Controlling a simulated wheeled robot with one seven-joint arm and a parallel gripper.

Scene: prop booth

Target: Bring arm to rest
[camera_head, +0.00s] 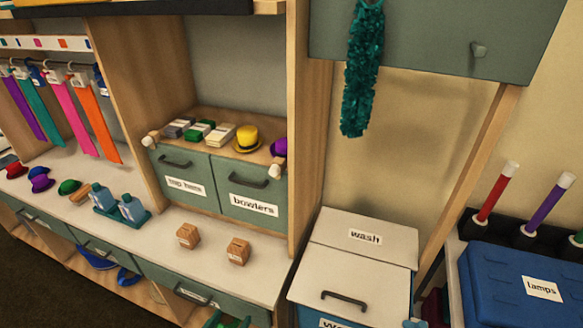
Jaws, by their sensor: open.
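My arm and gripper do not show in the head view. The view looks down on a prop booth with a pale counter (215,272), a wooden shelf unit and a wash bin (345,290). No object is seen held.
Two wooden blocks (238,251) and blue bottles on a teal tray (118,222) stand on the counter. Hats lie at the left. Drawers labelled top hats (184,187) and bowlers (254,208) are shut. A teal boa (364,75) hangs above. A blue lamps box (525,285) stands right.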

